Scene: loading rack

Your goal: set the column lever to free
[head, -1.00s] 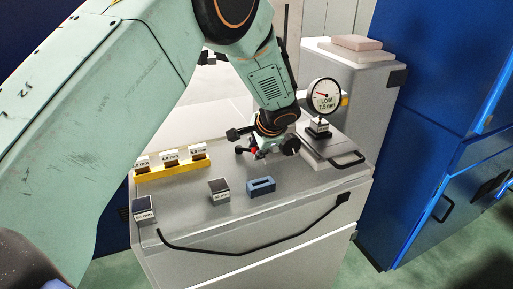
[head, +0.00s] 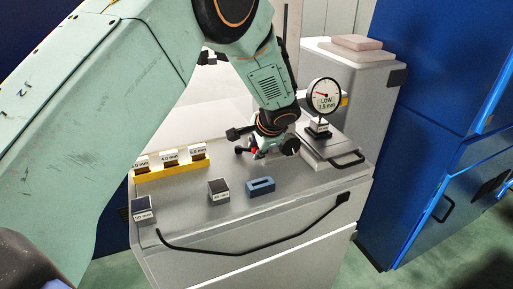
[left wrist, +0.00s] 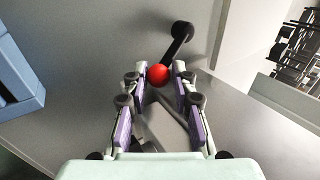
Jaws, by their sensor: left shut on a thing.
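The lever (left wrist: 180,42) in the left wrist view is a dark arm with a round dark end at the top and a red ball knob (left wrist: 158,75) at its lower end. My left gripper (left wrist: 159,82) is shut on the red knob, with a fingertip on each side of it. In the head view my left gripper (head: 262,150) is low over the grey cabinet top, left of the dial gauge (head: 325,96), which reads LOW 7.5 mm. The gripper hides most of the lever there. No lever markings are readable. My right gripper is in neither view.
A blue slotted block (head: 261,187) and two small labelled blocks (head: 219,190) (head: 143,209) stand near the cabinet's front. A yellow rack (head: 172,172) holds labelled plates at left. A tall blue cabinet (head: 440,90) stands at right.

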